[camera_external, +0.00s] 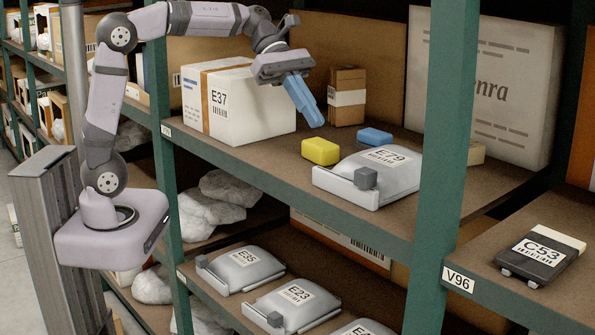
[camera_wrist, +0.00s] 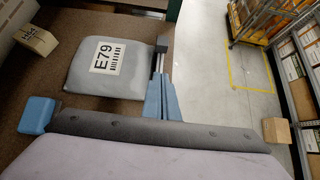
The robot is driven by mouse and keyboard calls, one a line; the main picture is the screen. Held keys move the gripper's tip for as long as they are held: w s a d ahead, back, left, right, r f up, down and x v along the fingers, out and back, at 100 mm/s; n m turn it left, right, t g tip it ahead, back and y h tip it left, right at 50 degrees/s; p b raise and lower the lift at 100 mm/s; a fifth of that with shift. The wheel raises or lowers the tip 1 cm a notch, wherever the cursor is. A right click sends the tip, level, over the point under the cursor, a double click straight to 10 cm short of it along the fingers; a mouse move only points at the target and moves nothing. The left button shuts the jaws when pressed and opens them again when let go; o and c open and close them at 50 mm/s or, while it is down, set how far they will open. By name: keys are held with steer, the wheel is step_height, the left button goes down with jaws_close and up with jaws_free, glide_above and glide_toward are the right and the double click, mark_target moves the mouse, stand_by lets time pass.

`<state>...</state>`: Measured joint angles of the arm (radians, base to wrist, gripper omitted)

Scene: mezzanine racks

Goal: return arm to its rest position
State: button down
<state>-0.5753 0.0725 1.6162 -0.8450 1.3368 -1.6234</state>
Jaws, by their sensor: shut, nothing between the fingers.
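My gripper (camera_external: 314,119) has blue fingers and hangs above the middle shelf, angled downward. It is shut and empty, in front of the white E37 box and the small brown box, apart from the E79 pouch. In the wrist view my gripper (camera_wrist: 163,98) shows its blue fingers close together, beside the near right corner of the pouch in the picture. My arm is extended from its base at the left, bent at the elbow and reaching over the shelf.
The shelf holds the E37 box (camera_external: 240,110), a brown box (camera_external: 347,88), a yellow block (camera_external: 320,151), a blue block (camera_external: 375,137) and the grey E79 pouch (camera_external: 400,175). A green post (camera_external: 440,170) stands at the right. The wrist view shows an open aisle floor (camera_wrist: 225,105).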

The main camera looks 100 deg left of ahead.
steer(key=shift+s+a+r, duration=0.3)
steer(key=shift+r, duration=0.1)
steer(key=shift+d+f, duration=0.1)
steer(key=s+d+f+m+g+y+p, duration=0.3)
steer(key=s+f+m, duration=0.7)
steer(key=m, duration=0.3)
steer(key=s+d+f+m+g+y+p, duration=0.3)
steer(key=s+d+f+m, duration=0.1)
steer(key=s+f+m, duration=0.7)
step_height(320, 180, down, 2)
steer(key=m, duration=0.3)
steer(key=shift+g+y, duration=0.4)
stand_by(0.9)
